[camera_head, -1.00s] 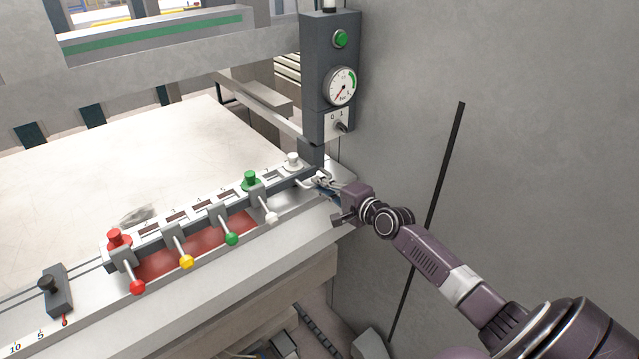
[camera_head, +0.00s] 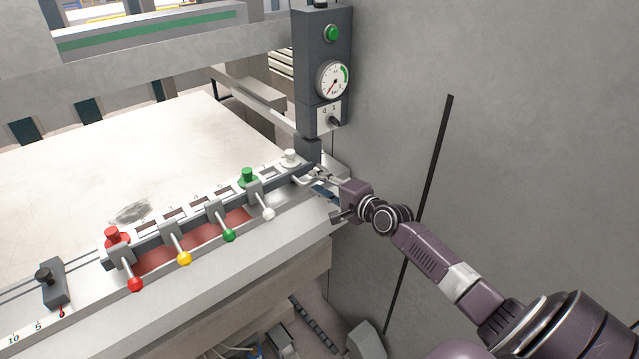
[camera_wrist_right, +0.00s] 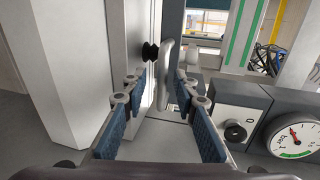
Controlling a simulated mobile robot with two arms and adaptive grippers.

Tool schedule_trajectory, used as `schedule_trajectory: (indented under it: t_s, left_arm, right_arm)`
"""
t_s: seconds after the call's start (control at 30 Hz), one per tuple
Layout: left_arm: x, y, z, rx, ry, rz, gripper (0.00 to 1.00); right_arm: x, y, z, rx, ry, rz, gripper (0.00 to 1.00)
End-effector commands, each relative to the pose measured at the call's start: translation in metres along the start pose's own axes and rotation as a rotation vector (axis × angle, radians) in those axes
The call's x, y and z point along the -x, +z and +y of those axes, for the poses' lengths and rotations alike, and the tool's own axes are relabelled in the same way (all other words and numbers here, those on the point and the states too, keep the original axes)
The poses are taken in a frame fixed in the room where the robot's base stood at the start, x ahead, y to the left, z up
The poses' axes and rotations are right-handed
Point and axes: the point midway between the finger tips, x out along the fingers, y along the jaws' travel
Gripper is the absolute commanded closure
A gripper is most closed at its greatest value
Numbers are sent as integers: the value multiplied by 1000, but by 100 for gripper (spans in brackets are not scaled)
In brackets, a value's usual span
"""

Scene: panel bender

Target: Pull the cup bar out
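The cup bar (camera_head: 190,212) is a long grey bar along the table's front edge, with several coloured knobs and ball levers on it. A pale bent handle (camera_head: 311,179) is at its right end. My right gripper (camera_head: 328,195) is at this end. In the right wrist view, the handle (camera_wrist_right: 164,78) stands between the two blue-padded fingers of my right gripper (camera_wrist_right: 161,84). The fingers are apart, with gaps beside the handle. The finger contact is too small to see in the head view. My left gripper is out of view.
A grey post with a green button and a pressure gauge (camera_head: 333,80) stands just behind the bar's right end. A plain grey wall (camera_head: 520,130) lies close on the right. A black slider (camera_head: 54,284) sits on the scale at the left. The pale tabletop (camera_head: 60,170) is mostly clear.

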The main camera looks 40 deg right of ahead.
Motion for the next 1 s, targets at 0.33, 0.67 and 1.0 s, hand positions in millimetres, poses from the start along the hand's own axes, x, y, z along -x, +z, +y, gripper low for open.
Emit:
schedule_trajectory:
  t_s: [0.33,0.67,1.0]
  left_arm:
    - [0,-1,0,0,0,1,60]
    - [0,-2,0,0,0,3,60]
    - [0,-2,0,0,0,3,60]
  right_arm:
    - [26,0,0,1,0,0,73]
    - [84,0,1,1,2,1,73]
    - [119,0,0,0,0,1,73]
